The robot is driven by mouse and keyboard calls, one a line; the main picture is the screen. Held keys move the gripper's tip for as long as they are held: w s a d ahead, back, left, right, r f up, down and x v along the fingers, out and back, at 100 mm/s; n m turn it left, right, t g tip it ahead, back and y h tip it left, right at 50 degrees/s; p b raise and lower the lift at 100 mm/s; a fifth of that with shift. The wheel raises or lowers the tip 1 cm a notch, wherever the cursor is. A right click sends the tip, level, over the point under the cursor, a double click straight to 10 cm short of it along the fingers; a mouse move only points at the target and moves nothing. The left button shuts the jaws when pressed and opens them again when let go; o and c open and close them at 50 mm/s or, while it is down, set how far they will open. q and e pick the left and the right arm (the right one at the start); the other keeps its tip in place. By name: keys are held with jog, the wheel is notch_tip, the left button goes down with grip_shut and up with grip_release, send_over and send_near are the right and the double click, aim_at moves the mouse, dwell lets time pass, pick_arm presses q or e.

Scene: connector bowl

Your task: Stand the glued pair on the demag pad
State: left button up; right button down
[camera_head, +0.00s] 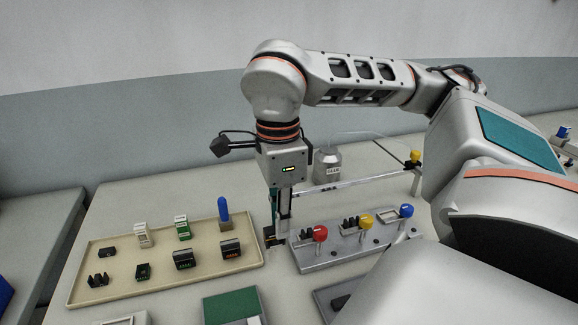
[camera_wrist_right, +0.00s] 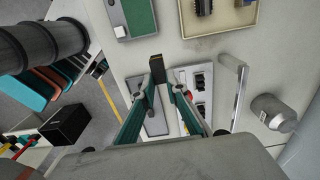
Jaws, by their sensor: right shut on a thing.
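My right gripper (camera_head: 277,238) points down between the tray and the knobbed fixture. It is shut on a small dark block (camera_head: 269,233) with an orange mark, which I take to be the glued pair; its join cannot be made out. In the right wrist view, the fingertips (camera_wrist_right: 163,80) close on this dark block (camera_wrist_right: 157,67). A green pad (camera_head: 232,306) lies at the front of the table, and it shows at the top of the wrist view (camera_wrist_right: 138,16). I cannot tell whether it is the demag pad. My left gripper is not in view.
A beige tray (camera_head: 165,291) holds several connectors and a blue-handled piece. A grey fixture (camera_head: 318,264) carries red, yellow and blue knobs. A glue bottle (camera_head: 327,165) stands behind. A grey plate (camera_head: 324,293) lies in front of the fixture, partly hidden by my arm.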

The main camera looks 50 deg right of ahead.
jog(key=shift+w+a+b, duration=1.4)
jog(key=shift+a, duration=3.6)
notch_tip(320, 180, down, 8)
jog(key=b, duration=0.4)
jog(key=shift+a, duration=0.1)
jog(key=shift+f+b, duration=0.45)
jog(key=shift+f, duration=0.1)
jog(key=shift+f+b, duration=0.4)
jog(key=shift+f, duration=0.4)
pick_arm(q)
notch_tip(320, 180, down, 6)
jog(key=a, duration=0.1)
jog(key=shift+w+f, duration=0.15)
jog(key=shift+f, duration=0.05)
pick_arm(e)
jog(key=shift+f, duration=0.5)
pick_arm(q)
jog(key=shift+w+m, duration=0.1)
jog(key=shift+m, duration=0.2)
